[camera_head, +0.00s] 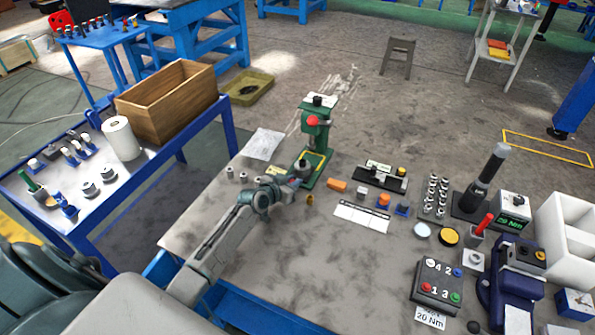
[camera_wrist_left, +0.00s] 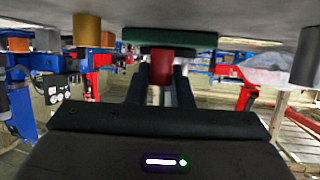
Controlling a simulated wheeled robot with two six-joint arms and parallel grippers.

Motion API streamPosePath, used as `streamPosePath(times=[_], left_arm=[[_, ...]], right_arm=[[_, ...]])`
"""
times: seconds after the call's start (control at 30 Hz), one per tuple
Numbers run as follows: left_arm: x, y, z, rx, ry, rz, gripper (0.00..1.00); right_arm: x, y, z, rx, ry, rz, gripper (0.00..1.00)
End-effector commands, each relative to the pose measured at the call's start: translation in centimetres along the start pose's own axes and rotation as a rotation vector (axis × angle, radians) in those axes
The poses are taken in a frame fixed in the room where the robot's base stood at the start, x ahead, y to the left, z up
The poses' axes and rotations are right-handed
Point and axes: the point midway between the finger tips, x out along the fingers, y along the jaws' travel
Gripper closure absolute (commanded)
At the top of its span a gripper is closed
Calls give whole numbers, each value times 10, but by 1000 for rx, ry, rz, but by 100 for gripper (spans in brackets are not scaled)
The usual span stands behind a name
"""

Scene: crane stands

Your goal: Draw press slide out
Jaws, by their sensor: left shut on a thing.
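The green press (camera_head: 316,138) stands on the table, with a red knob on its upper front and a yellow-edged base. A dark round piece (camera_head: 303,166) sits low at its front. My left gripper (camera_head: 292,184) is at the front of the press base. The left wrist view appears upside down; there my left gripper (camera_wrist_left: 163,88) is shut on a red handle (camera_wrist_left: 162,68), which lies against a dark round part and the green base (camera_wrist_left: 170,38). The slide itself is mostly hidden by the gripper. My right gripper is not in view.
Small grey parts (camera_head: 243,176) stand left of the gripper, and a small brass piece (camera_head: 310,200) stands just right of it. The table's front middle is clear.

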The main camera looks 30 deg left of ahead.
Motion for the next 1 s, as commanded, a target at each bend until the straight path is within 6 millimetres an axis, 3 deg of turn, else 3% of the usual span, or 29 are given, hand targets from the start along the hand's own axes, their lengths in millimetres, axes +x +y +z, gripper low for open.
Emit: streamPosePath(times=[0.33, 0.37, 0.47, 0.77, 1.0], left_arm=[[-4, 2, 4, -1, -5, 2, 100], [-4, 2, 4, -2, -5, 2, 76], [-4, 2, 4, -1, -4, 2, 59], [-5, 1, 2, 0, -1, 1, 59], [-34, 1, 3, 3, -3, 2, 59]], right_arm=[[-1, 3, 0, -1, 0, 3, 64], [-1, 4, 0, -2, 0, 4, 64], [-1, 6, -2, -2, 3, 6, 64], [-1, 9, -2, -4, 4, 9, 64], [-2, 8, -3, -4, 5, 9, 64]])
